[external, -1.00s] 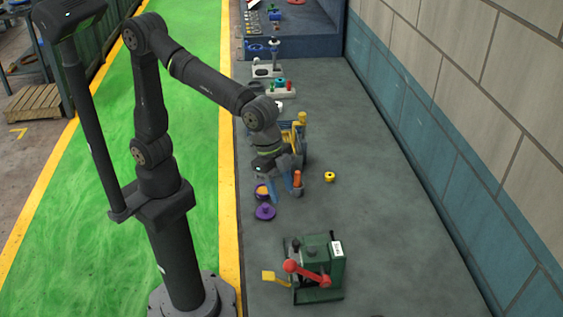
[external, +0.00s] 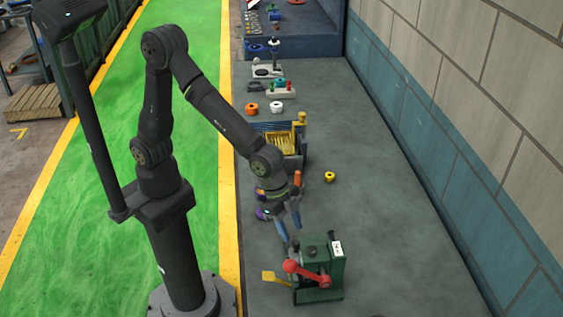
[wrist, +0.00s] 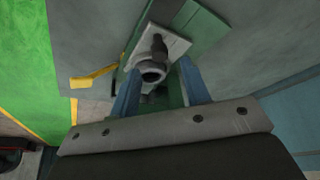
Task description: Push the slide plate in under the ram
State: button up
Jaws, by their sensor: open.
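The green press (external: 322,262) stands near the front of the bench, with a red-knobbed lever (external: 308,272) on its front. A yellow tab (external: 272,277), apparently the end of the slide plate, sticks out at its left side; it also shows in the wrist view (wrist: 95,77). The rest of the plate and the ram's underside are hidden. My gripper (external: 291,233) is open and empty, its blue fingers pointing down just above and behind the press. In the wrist view the fingers flank a grey round fitting (wrist: 153,68) on the press top; contact cannot be told.
A blue bin with yellow contents (external: 283,143) and an orange cylinder (external: 297,178) stand behind my gripper. A yellow ring (external: 330,176) lies to the right. Purple pieces are partly hidden by my wrist. The bench right of the press is clear.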

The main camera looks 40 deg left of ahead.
aim_at(296, 242)
jog(key=shift+x, duration=2.05)
jog(key=shift+d, duration=0.1)
grip_shut()
